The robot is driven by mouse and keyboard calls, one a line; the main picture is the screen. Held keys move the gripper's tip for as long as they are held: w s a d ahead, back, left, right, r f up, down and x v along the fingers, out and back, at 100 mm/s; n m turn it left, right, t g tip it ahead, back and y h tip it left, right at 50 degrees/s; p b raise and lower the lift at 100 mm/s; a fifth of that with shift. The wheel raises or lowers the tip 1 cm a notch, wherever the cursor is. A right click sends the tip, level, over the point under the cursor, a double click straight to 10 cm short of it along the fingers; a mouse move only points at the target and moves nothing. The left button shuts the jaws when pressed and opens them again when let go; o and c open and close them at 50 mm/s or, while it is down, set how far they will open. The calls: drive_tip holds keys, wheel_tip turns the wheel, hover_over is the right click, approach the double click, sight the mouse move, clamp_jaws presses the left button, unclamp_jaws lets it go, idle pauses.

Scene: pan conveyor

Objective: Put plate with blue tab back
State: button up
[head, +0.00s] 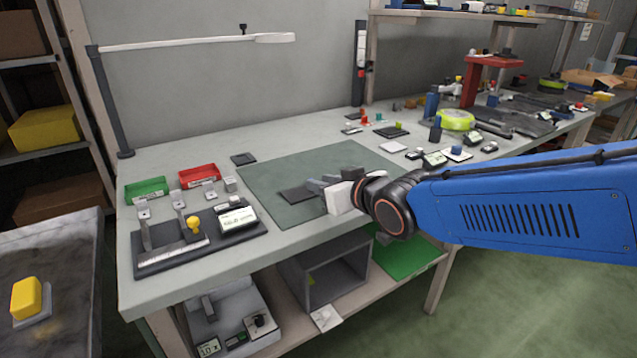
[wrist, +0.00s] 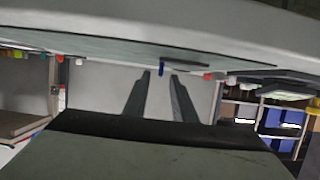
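A flat dark plate (head: 297,195) lies on the green mat (head: 300,165) on the bench, just left of my gripper (head: 314,187) in the head view. The wrist view, where the bench shows at the top, has a thin dark plate (wrist: 190,63) with a blue tab (wrist: 162,69) hanging at its edge. My gripper (wrist: 161,74) is open there, its two grey fingers apart. The blue tab appears between the fingertips in the picture; I cannot tell whether they touch it. No blue tab can be made out in the head view.
A dark fixture (head: 165,262) with posts, a yellow knob and a display stands at the bench's front left. Green (head: 147,190) and red (head: 199,176) bins stand behind it. Several small items crowd the right.

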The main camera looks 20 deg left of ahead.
drive_tip(key=v, duration=0.9)
drive_tip(key=shift+d, duration=0.2)
drive_tip(key=shift+s+r, duration=0.1)
drive_tip(key=shift+s, duration=0.05)
drive_tip(key=w+d+f+m+h, duration=0.1)
drive_tip(key=d+f+m+h, duration=0.25)
drive_tip(key=d, duration=0.95)
drive_tip(key=d+f+m+h, duration=0.2)
drive_tip(key=d+f+h, duration=0.15)
drive_tip(key=d, duration=0.95)
drive_tip(key=s+d+f+m+g+h, duration=0.1)
drive_tip(key=s+d+f+m+g, duration=0.1)
drive_tip(key=s+d, duration=0.5)
drive_tip(key=s+d+f+m+g+h, duration=0.2)
drive_tip(key=s+d+f, duration=0.2)
drive_tip(key=s+d, duration=0.4)
drive_tip(key=shift+s+f+h, duration=0.3)
drive_tip(key=shift+s+f, duration=0.1)
drive_tip(key=shift+s, duration=0.05)
drive_tip(key=shift+m, duration=0.25)
